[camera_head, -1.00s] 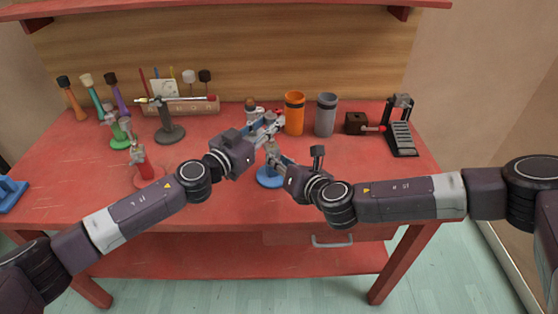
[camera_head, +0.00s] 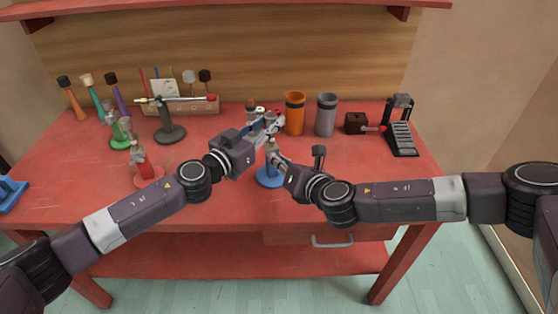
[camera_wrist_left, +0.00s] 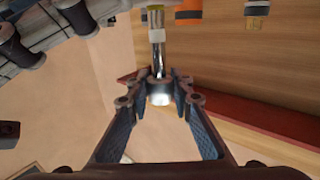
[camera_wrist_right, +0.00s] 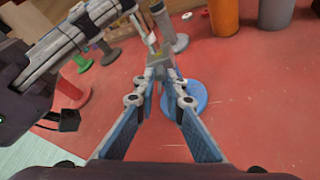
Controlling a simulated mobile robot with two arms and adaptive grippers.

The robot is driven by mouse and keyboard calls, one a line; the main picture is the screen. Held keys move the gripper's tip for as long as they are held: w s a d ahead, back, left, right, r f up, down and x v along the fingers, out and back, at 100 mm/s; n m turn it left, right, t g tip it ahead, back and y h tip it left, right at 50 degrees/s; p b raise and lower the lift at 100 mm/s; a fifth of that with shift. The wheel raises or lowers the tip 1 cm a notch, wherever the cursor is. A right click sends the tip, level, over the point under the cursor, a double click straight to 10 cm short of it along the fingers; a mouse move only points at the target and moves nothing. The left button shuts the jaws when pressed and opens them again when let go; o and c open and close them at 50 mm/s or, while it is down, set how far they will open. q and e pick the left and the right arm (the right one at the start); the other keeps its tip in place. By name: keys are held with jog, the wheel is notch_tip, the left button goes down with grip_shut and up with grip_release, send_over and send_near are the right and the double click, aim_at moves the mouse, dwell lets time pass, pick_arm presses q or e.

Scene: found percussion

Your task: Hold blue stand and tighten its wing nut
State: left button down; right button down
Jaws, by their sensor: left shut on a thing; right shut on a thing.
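The blue stand has a round blue base (camera_head: 270,178) on the red table, below my two grippers. The base also shows in the right wrist view (camera_wrist_right: 187,99). My left gripper (camera_head: 275,124) is higher, at the top of the stand. In the left wrist view its fingertips (camera_wrist_left: 160,90) are shut around a small part at the end of the metal post (camera_wrist_left: 158,52). This is where the wing nut seems to be; the fingers mostly hide it.
An orange cup (camera_head: 294,115) and a grey cup (camera_head: 326,116) stand behind the grippers. A red stand (camera_head: 144,170) is close to my left arm, with a dark stand (camera_head: 170,132) farther back. The table's front right is clear.

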jog(key=m+y, duration=0.2)
jog(key=m, duration=0.1)
jog(key=m+t+y, duration=0.1)
jog(key=m+y, duration=0.1)
jog(key=m, duration=0.2)
jog(key=shift+d+f+m, duration=0.1)
jog(key=shift+f+m, duration=0.1)
jog(key=shift+m, duration=0.1)
dwell(1.3)
jog(key=c, duration=2.1)
grip_release()
jog(key=shift+d, duration=0.1)
jog(key=v, duration=1.2)
jog(key=shift+f, duration=0.1)
